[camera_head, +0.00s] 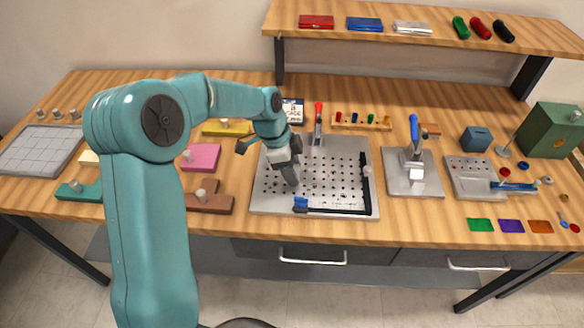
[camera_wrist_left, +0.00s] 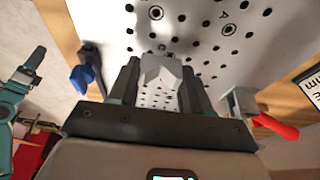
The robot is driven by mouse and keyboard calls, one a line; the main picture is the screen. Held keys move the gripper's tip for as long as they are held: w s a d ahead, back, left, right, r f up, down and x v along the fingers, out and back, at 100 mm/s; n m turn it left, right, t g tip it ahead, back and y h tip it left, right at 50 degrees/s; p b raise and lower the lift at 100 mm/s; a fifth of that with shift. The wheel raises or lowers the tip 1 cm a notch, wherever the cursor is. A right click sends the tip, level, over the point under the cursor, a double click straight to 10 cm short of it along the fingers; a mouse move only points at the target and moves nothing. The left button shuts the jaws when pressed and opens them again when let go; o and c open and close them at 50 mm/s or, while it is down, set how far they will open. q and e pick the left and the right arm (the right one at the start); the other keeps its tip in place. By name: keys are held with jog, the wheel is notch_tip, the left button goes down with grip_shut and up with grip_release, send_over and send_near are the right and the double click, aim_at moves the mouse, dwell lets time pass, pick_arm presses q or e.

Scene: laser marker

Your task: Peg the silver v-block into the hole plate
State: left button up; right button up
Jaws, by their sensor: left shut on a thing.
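The hole plate (camera_head: 264,206) is a pale grey plate with rows of dark holes, lying flat on the bench; it also fills the upper part of the left wrist view (camera_wrist_left: 199,35). My left gripper (camera_head: 291,183) points down over the plate's left-middle part. In the left wrist view my left gripper (camera_wrist_left: 158,85) is shut on the silver v-block (camera_wrist_left: 158,70), which sits between the two dark fingers. I cannot make out the block in the head view. Its underside is hidden, so I cannot tell whether it touches the plate. My right gripper is not in view.
A red-handled clamp (camera_head: 318,118) stands at the plate's back edge and a blue-handled one (camera_head: 300,203) at its front. A black rail (camera_head: 367,190) runs along the right side. A blue-handled press (camera_head: 415,165) stands right of the plate. Coloured blocks (camera_head: 202,157) lie to the left.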

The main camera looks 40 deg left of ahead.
pick_arm(q)
jog(key=shift+f+b, duration=0.55)
jog(key=shift+f, duration=0.05)
jog(key=o, duration=1.1)
jog(key=v, duration=1.6)
jog(key=shift+r, duration=0.25)
